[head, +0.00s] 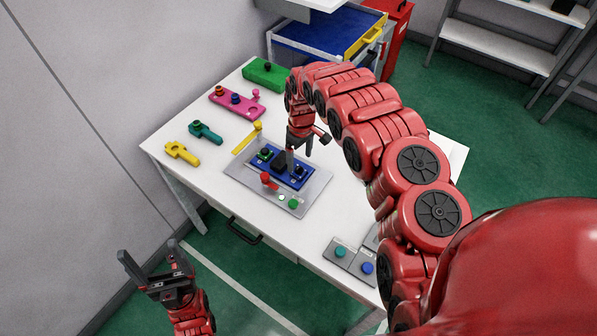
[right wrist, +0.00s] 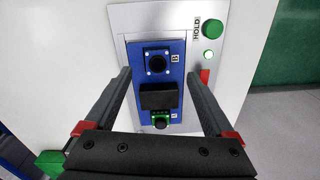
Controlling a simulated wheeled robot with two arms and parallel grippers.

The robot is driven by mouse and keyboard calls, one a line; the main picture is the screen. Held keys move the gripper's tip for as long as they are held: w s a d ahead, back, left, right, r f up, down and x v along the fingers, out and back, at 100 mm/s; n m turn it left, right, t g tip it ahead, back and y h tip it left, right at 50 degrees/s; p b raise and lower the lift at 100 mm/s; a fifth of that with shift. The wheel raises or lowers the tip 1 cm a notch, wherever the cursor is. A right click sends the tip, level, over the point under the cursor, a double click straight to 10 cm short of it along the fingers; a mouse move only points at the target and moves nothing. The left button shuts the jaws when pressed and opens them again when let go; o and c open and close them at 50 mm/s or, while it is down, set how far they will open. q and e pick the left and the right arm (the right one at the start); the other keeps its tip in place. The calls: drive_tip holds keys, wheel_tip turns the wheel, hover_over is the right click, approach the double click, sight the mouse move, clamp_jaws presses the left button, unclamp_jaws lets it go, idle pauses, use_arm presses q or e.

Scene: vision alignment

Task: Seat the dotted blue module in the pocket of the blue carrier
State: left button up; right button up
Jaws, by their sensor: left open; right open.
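The blue carrier (head: 258,166) lies on a grey plate on the white table; it also shows in the right wrist view (right wrist: 134,88). The dotted blue module (right wrist: 151,71), with white corner dots and a black round knob, is at one end of the carrier; I cannot tell whether it is fully down. A black block (right wrist: 158,95) is mid-carrier, and a green-topped piece (right wrist: 160,122) is at the other end. My right gripper (head: 300,153) is open above the carrier, its fingers (right wrist: 158,76) on either side of it. My left gripper (head: 148,252) is open and empty, off the table's front-left.
The grey plate (head: 240,172) also bears a red-knobbed lever (head: 268,180) and a green button (head: 293,203). Yellow (head: 181,153), teal (head: 205,132), pink (head: 235,102) and green (head: 266,73) pieces line the table's left side. A button box (head: 350,258) is at the front right.

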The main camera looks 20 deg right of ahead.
sight(299, 169)
drive_tip(key=shift+f, duration=0.35)
drive_tip(key=shift+w+f+p, duration=0.2)
drive_tip(key=shift+f+p, duration=0.55)
drive_tip(key=shift+f, duration=0.9)
drive_tip(key=shift+a+f, duration=0.1)
drive_tip(key=shift+f, duration=0.8)
clamp_jaws()
